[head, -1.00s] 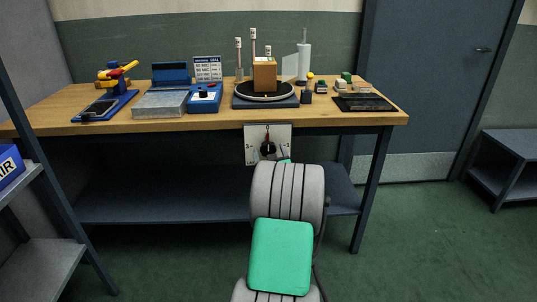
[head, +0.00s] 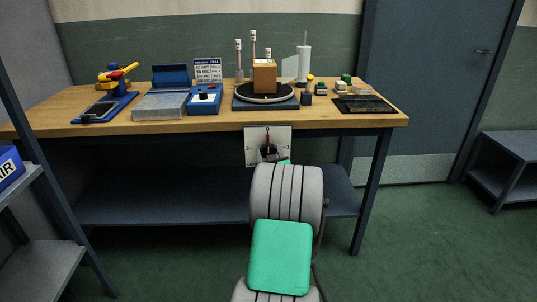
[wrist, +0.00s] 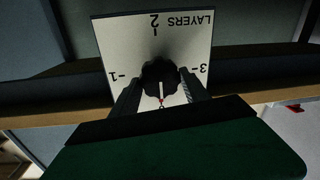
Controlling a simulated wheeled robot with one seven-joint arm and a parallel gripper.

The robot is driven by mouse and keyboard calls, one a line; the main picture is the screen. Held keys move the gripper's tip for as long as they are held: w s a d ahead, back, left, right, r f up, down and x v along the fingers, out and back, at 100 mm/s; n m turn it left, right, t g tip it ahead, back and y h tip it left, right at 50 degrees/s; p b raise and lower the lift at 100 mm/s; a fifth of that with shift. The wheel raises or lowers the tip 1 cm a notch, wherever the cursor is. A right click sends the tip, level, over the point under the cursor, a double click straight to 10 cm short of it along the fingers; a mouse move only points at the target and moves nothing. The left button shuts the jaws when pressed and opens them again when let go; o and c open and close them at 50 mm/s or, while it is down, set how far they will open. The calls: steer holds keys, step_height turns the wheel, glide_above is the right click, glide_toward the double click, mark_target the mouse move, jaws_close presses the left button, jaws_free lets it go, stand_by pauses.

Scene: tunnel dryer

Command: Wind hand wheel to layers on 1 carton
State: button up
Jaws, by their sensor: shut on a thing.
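The black hand wheel (wrist: 160,75) sits on a white plate (wrist: 185,45) marked LAYERS, upside down in the wrist view. There, 1 is at the left, 2 at the top and 3 at the right. Its white pointer line with a red tip points down, away from the 2. My gripper (wrist: 161,92) is shut on the wheel, one finger on each side; it hides the lower plate. In the head view the plate (head: 282,149) hangs below the table's front edge, with a red mark above the wheel. A brown carton (head: 264,79) stands on the black turntable (head: 252,103).
The wooden bench (head: 200,126) carries a blue-and-grey box (head: 160,106), a blue device (head: 205,100), a blue-yellow tool (head: 115,88) and a black tray (head: 364,104). A shelf (head: 180,197) runs below. Open floor lies to the right.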

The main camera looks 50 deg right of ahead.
steer(key=shift+c, duration=0.7)
steer(key=shift+m, duration=0.3)
steer(key=m+b, duration=0.2)
steer(key=m, duration=0.1)
steer(key=shift+s, duration=0.1)
steer(key=m, duration=0.5)
steer(key=shift+h+b, duration=0.3)
steer(key=m, duration=0.5)
steer(key=shift+d+m+h+p, duration=0.1)
steer(key=shift+m+h+p, duration=0.2)
steer(key=shift+m+p, duration=0.1)
steer(key=shift+f+m+g+h+p, duration=0.15)
steer(key=shift+m+g+h+p, duration=0.25)
steer(key=shift+m, duration=1.7)
